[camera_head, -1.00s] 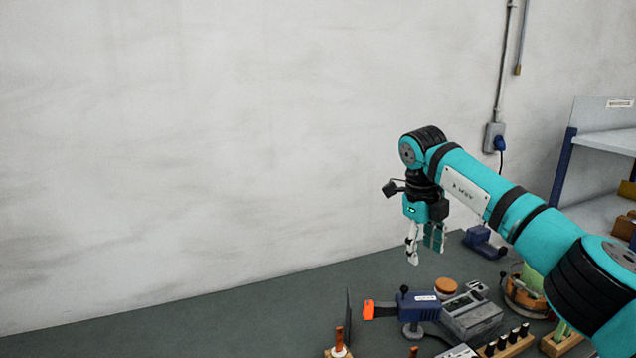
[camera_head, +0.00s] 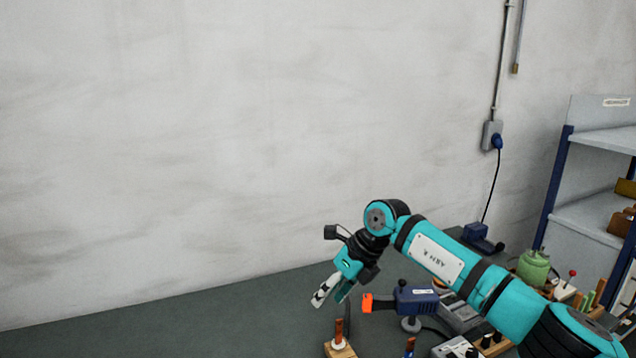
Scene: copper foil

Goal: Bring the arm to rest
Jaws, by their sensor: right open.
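My right arm (camera_head: 440,258) comes in from the lower right and reaches over the bench. My right gripper (camera_head: 332,297) is open and empty, tilted down and to the left. It hangs above the grey bench top, left of the orange-tipped blue tool and above a small wooden stand. No object shows between its fingers. My left gripper is not in view.
The blue tool with an orange tip (camera_head: 412,301) stands close right of my gripper. The wooden stand (camera_head: 340,348) is below it. A green canister (camera_head: 533,267) and a shelf (camera_head: 595,215) are at the right. The bench top (camera_head: 200,325) is clear at left.

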